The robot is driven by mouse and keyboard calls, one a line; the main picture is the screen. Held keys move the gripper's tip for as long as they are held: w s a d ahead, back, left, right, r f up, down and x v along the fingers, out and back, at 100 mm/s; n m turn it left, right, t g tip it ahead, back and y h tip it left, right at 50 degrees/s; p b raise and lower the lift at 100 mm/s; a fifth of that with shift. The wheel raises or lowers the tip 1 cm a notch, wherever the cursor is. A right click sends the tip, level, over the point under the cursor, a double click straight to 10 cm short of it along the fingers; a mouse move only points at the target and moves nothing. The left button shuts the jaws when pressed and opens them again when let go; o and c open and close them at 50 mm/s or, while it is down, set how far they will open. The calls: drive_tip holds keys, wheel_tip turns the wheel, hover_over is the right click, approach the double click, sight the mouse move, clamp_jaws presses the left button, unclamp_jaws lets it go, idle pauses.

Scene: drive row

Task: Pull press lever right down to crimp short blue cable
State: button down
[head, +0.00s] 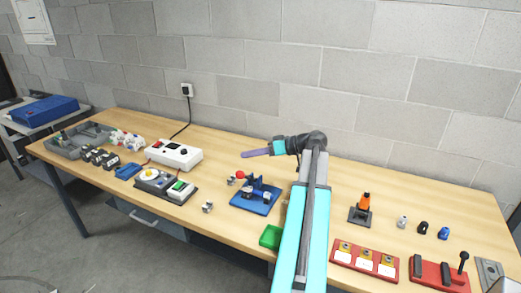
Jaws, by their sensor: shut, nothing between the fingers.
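The press (258,199) stands on a blue base near the middle of the bench. Its lever ends in a red knob (240,174) that sticks out at the upper left. My gripper (244,155) is shut and empty. It points left and shows just above the red knob in the head view, with a visible gap in the picture; how far apart they are in depth I cannot tell. The short blue cable cannot be made out; the details at the press jaws are too small to see.
My arm crosses the bench right of the press and hides part of it. A green tray (271,237) sits at the front edge. A white power box (174,154) and meters stand left. An orange-topped part (364,204) and red fixtures (365,261) stand right. A block wall is behind.

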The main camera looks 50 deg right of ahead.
drive_tip(key=shift+s+a+f+p, duration=0.1)
drive_tip(key=shift+a+f+p, duration=0.2)
drive_tip(key=shift+f, duration=0.3)
drive_tip(key=shift+s+a+f+p, duration=0.1)
drive_tip(key=shift+a+f+p, duration=0.2)
drive_tip(key=shift+f, duration=0.35)
drive_tip(key=shift+s+a+f+p, duration=0.1)
drive_tip(key=shift+a+f+p, duration=0.1)
drive_tip(key=shift+a+f, duration=0.3)
drive_tip(key=shift+d+f, duration=0.15)
drive_tip(key=shift+s+f+b, duration=0.1)
drive_tip(key=shift+s+b, duration=0.05)
drive_tip(key=shift+b, duration=0.2)
